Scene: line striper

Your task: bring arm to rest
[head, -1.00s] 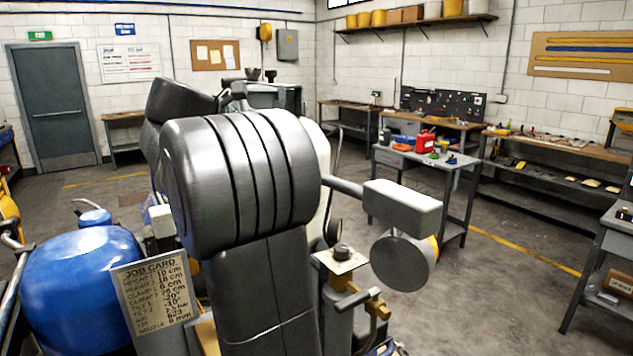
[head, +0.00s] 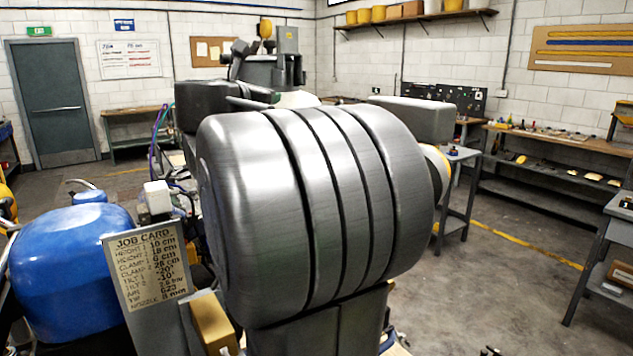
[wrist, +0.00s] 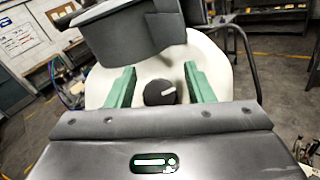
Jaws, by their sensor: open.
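My arm fills the middle of the head view, with a large ribbed grey joint in front. My gripper shows in the wrist view (wrist: 160,88) with two green fingers spread apart. I cannot tell how far the knob is from the fingertips. In the head view the gripper's fingers are hidden behind my arm.
A blue tank (head: 68,265) and a job card (head: 147,265) on a stand are at left, close to my arm. A small box (head: 213,322) is beside the card. A workbench (head: 560,148) runs along the right wall. Floor at right (head: 500,275) is clear.

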